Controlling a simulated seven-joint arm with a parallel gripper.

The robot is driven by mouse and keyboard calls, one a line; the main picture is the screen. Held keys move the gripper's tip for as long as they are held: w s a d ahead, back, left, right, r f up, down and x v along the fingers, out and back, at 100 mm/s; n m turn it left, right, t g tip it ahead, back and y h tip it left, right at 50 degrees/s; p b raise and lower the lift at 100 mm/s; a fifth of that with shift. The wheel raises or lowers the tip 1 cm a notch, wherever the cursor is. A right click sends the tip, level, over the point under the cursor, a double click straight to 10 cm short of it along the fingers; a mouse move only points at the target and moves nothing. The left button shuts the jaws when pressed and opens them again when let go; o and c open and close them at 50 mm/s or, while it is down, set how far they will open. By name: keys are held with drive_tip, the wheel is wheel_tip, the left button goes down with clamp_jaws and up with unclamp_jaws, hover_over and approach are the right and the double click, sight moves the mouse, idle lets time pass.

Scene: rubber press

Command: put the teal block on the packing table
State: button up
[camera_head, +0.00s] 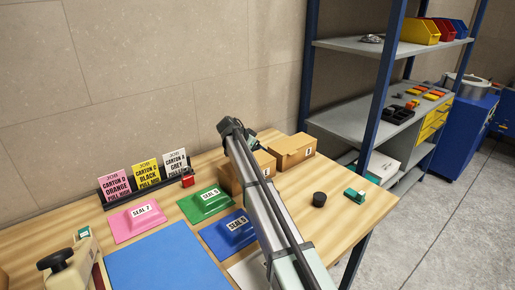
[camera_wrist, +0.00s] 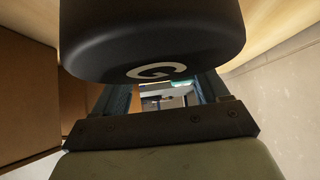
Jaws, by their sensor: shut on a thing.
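My gripper (camera_head: 247,135) is low over the back of the wooden table, behind the cartons. In the wrist view my gripper (camera_wrist: 165,85) is shut on a large black round piece (camera_wrist: 155,35) marked with a white G, which hides the fingertips. In the head view the held piece cannot be made out clearly. A small teal block (camera_head: 355,195) with a pale marking lies on the wooden table (camera_head: 340,222) near its right edge, apart from my gripper. Another small teal piece (camera_head: 83,232) shows at the far left beside a press-like tool.
Two brown cartons (camera_head: 292,150) (camera_head: 265,163) stand near my arm. A black round piece (camera_head: 320,198) stands left of the teal block. Pink (camera_head: 137,222), green (camera_head: 205,205) and blue (camera_head: 229,234) seal pads lie left. Job cards stand behind; a shelf (camera_head: 360,128) is at the right.

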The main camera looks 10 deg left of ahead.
drive_tip(key=o, duration=1.2)
drive_tip(key=shift+c, duration=0.2)
drive_tip(key=shift+r, duration=0.1)
drive_tip(key=v, duration=1.2)
